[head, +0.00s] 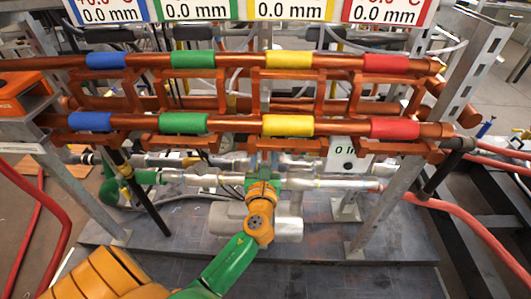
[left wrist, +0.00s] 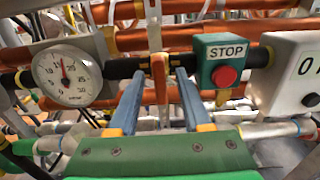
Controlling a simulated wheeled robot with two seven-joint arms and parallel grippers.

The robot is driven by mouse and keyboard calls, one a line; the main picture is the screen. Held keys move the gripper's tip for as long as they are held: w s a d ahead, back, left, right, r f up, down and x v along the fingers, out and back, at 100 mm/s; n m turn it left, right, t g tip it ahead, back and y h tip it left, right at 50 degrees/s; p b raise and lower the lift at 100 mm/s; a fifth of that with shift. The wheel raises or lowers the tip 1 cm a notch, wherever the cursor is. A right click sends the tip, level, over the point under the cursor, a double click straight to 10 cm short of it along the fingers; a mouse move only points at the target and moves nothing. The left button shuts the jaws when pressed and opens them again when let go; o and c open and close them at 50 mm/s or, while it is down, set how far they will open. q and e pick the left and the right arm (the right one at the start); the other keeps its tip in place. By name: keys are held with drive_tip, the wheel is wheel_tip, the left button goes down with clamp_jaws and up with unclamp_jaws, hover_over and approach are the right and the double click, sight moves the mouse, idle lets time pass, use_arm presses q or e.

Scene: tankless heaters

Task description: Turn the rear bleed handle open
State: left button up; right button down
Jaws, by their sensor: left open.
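My left gripper (head: 264,160) reaches up from the bottom of the head view to the lower copper pipes, where its fingertips are hard to make out. In the left wrist view my left gripper (left wrist: 160,73) shows two blue fingers spread apart. A flat orange-brown upright lever (left wrist: 160,88) stands between them, in front of a dark horizontal pipe (left wrist: 125,69). A gap shows on each side of the lever, so the fingers look apart from it. I cannot tell for sure that this lever is the rear bleed handle. My right gripper is not in view.
A white dial gauge (left wrist: 66,75) is left of the fingers. A green box with a red STOP button (left wrist: 226,76) and a white display box (left wrist: 290,72) are close on the right. Copper pipes with coloured bands (head: 288,125) cross above the gripper.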

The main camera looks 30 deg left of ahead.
use_arm(q)
clamp_jaws()
drive_tip(key=n, duration=0.4)
drive_tip(key=shift+s+f+n+b, duration=0.1)
drive_tip(key=shift+n+b, duration=0.2)
drive_tip(key=shift+b, duration=0.05)
drive_tip(key=n, duration=0.3)
drive_tip(key=shift+a+n+b, duration=0.15)
drive_tip(key=shift+n+b, duration=0.25)
drive_tip(key=n+b, duration=0.1)
drive_tip(key=n, duration=0.3)
drive_tip(key=shift+f, duration=0.15)
drive_tip(key=shift+s+a+f+n+b, duration=0.1)
drive_tip(key=shift+n+b, duration=0.55)
drive_tip(key=shift+n, duration=1.75)
